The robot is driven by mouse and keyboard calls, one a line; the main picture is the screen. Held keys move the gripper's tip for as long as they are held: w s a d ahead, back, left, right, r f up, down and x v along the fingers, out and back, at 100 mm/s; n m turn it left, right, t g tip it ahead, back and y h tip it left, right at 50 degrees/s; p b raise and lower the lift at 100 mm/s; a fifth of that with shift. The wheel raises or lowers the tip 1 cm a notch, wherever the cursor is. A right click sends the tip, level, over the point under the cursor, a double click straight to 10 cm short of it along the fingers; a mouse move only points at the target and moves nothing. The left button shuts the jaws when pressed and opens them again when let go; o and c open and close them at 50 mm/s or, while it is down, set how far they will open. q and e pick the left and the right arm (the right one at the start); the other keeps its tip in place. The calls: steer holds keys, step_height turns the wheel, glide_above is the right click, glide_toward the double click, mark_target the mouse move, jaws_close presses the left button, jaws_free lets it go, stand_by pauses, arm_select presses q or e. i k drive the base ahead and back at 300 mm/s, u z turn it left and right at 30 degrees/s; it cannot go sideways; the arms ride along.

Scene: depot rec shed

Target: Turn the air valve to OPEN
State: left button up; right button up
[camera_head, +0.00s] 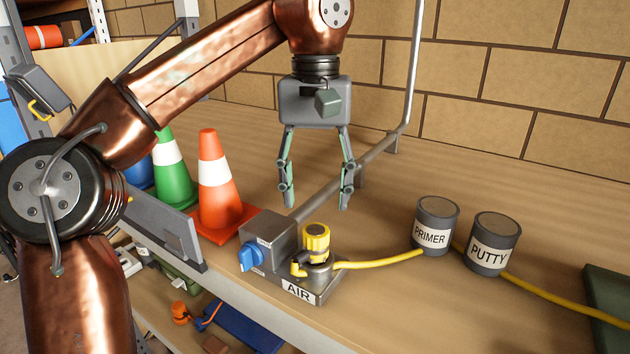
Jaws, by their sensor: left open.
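The air valve unit is a grey metal block on a base plate (327,284) with an AIR label, near the bench's front edge. A blue knob (250,257) sits on its left face; its marking is too small to read. A yellow fitting (316,240) stands on the unit's right part, with a yellow hose (385,262) leading right. My left gripper (315,200) points down, open and empty, above and behind the unit, apart from it. My right gripper is not in view.
An orange cone (213,178) and a green cone (172,170) stand left of the unit. PRIMER (435,226) and PUTTY (491,244) cans stand right. A grey pipe (345,178) runs behind to the brick wall. The bench's back right is clear.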

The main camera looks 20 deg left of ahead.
mark_target(249, 255)
steer(key=k, duration=2)
